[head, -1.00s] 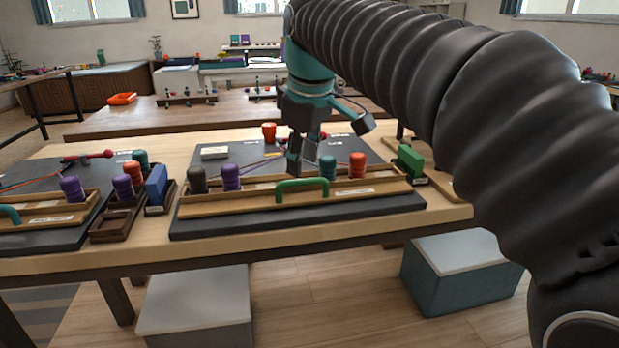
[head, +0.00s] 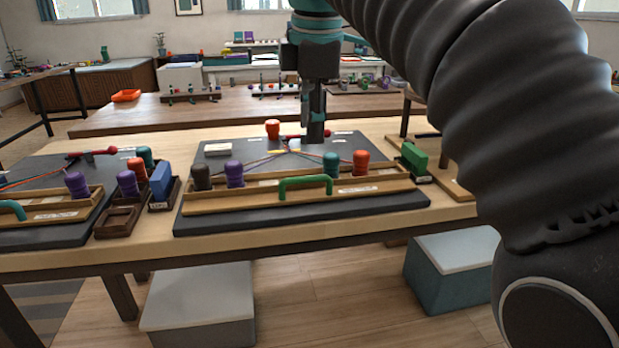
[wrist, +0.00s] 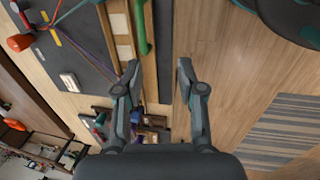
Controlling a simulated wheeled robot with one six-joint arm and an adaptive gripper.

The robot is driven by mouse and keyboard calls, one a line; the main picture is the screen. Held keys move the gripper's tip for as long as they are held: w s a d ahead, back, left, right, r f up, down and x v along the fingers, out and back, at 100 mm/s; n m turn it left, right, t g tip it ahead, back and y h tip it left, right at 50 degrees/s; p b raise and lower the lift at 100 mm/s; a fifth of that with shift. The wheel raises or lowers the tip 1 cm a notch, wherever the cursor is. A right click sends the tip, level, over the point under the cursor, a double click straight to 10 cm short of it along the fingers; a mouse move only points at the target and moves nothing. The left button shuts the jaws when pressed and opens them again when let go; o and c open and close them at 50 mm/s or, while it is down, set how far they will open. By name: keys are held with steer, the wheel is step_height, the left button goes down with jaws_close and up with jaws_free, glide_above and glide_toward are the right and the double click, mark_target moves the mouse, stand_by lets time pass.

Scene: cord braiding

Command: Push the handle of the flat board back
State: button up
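The flat board (head: 300,215) is a dark slab on the table with a wooden rail (head: 230,201) along its near side. A green arched handle (head: 305,183) stands on the rail; it also shows in the wrist view (wrist: 142,28), up and left of my fingers. My gripper (head: 317,138) points down and appears above the handle in the head view. In the wrist view my gripper (wrist: 158,65) has its fingers apart with nothing between them. The left finger is over the table's near side, the right over the floor. No contact with the handle shows.
Dark, purple, teal and red spools stand behind the rail, with an orange one (head: 272,128) farther back. A blue block (head: 161,181) in a tray is left, a green block (head: 414,158) right. Another board (head: 50,235) lies far left. Grey boxes stand on the floor.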

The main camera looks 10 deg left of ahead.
mark_target(302, 178)
steer(key=f, duration=0.3)
steer(key=w+f+b, duration=0.1)
steer(key=f, duration=0.3)
steer(key=w+f, duration=0.1)
steer(key=f, duration=0.3)
steer(key=shift+a+b, duration=0.3)
steer(key=shift+a, duration=0.05)
jaws_close()
jaws_free()
